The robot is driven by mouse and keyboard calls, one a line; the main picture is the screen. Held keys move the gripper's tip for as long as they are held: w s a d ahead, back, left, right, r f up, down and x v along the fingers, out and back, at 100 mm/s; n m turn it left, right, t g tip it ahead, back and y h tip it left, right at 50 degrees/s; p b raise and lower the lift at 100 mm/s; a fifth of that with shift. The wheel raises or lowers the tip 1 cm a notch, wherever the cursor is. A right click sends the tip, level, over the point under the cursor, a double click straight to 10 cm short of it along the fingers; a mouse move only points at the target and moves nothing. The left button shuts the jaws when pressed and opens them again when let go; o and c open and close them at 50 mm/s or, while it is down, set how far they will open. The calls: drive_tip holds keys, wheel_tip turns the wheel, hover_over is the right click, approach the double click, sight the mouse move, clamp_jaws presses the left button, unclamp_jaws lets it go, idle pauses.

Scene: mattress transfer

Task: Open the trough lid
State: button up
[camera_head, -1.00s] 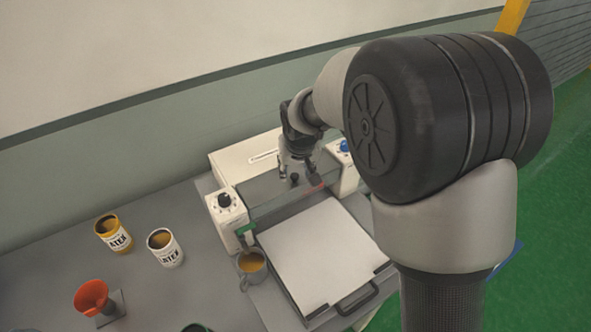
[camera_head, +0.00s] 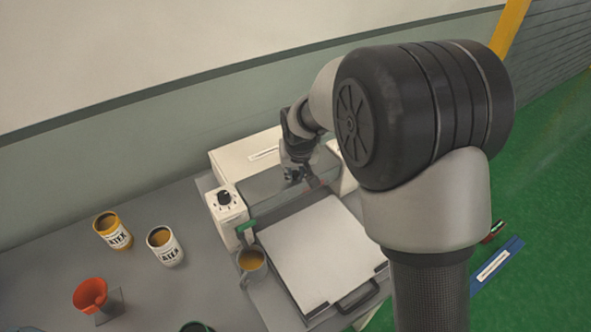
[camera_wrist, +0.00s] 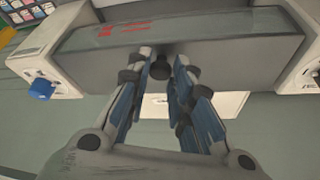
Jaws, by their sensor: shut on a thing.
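The trough lid is a long grey cover (camera_head: 262,199) between the two white end housings of the machine. In the wrist view the lid (camera_wrist: 225,62) spans the top, with red lettering on its left part and a small black knob (camera_wrist: 160,70) at its middle edge. My gripper (camera_head: 296,177) is down at the lid. In the wrist view my gripper (camera_wrist: 162,60) has its blue-padded fingers on either side of the knob, shut on it. The lid looks closed; the trough's inside is hidden. My arm hides the machine's right end in the head view.
A white sheet on a tray (camera_head: 325,250) with a black handle lies in front of the lid. A mug (camera_head: 252,261) stands left of it. A wall rises behind.

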clamp_jaws()
drive_tip(key=shift+r, duration=0.15)
